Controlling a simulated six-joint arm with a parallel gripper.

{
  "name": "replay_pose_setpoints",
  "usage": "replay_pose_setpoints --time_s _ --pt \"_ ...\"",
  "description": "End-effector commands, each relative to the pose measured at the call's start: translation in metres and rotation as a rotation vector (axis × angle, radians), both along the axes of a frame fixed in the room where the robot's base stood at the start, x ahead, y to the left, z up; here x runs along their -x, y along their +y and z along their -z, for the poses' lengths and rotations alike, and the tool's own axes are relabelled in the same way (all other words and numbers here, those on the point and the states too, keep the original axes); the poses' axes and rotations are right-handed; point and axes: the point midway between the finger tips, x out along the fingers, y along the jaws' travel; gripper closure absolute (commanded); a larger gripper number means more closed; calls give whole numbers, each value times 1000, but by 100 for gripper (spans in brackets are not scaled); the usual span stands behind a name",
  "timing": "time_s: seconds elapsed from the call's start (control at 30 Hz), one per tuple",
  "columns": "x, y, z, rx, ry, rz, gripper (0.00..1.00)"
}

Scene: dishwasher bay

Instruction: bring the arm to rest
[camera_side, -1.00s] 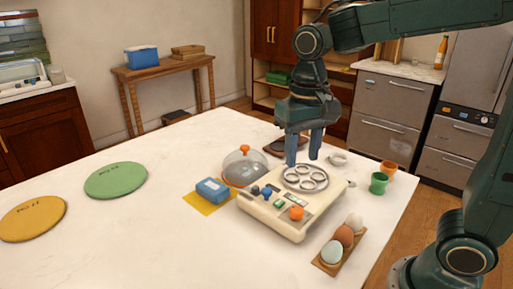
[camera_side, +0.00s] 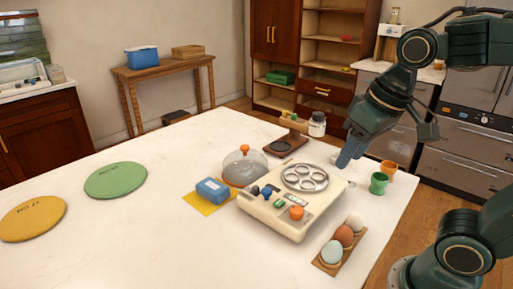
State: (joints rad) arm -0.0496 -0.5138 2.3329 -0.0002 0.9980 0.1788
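My gripper (camera_side: 347,162) hangs tilted from the raised arm, over the right rear of the white table (camera_side: 120,230). Its fingers are seen almost edge-on, so the gap between them does not show. The small pale item behind the cooker is mostly hidden by the fingers, and I cannot tell whether they touch it. The cream cooker (camera_side: 275,216) with a round metal egg rack (camera_side: 304,178) stands left of and in front of my gripper. The green cup (camera_side: 378,183) and orange cup (camera_side: 389,168) stand just right of it.
A clear dome (camera_side: 244,167) with an orange knob and a blue block (camera_side: 212,190) on a yellow cloth stand left of the cooker. Eggs (camera_side: 345,235) sit in a wooden holder in front. A stand with a jar (camera_side: 317,124) is behind.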

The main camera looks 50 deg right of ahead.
Motion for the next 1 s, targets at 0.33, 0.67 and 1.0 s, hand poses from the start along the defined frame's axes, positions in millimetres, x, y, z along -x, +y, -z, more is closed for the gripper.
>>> replay_pose_setpoints --time_s 0.33,0.67,1.0 --pt "36 -10 9 56 -148 -100 61" --pt "40 -11 11 68 -169 -116 61" --pt "40 -11 11 67 -168 -115 61"
